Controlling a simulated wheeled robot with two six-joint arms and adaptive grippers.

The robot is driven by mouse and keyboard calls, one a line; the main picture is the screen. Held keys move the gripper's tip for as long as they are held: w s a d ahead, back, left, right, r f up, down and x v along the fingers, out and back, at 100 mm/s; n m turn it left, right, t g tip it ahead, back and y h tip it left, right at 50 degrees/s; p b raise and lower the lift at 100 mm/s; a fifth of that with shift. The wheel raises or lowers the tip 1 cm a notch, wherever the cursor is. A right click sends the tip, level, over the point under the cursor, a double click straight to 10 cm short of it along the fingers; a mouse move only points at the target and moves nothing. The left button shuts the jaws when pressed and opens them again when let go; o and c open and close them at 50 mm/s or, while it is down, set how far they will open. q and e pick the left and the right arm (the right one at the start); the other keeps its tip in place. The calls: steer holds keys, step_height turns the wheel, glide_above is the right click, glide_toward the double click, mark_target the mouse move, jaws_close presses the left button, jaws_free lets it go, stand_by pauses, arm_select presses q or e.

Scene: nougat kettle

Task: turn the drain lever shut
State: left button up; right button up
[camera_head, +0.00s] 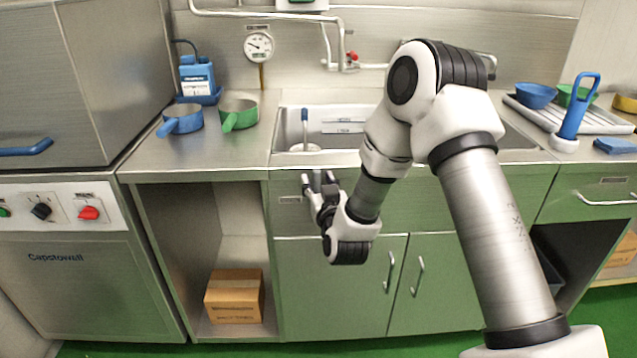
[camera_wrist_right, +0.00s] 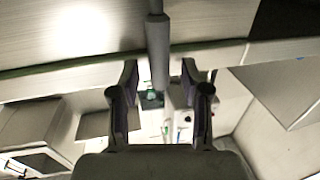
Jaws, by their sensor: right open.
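In the head view I cannot tell the lever from my gripper. My left gripper is not in view.
The sink (camera_head: 290,125) holds a blue-handled tool (camera_head: 305,130). A blue pan (camera_head: 181,119) and a green pan (camera_head: 239,112) stand on the counter to its left. A cardboard box (camera_head: 234,296) sits in the open bay below. A rack (camera_head: 590,120) stands at the right.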

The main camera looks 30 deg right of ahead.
jaws_close()
steer(key=shift+a, duration=0.15)
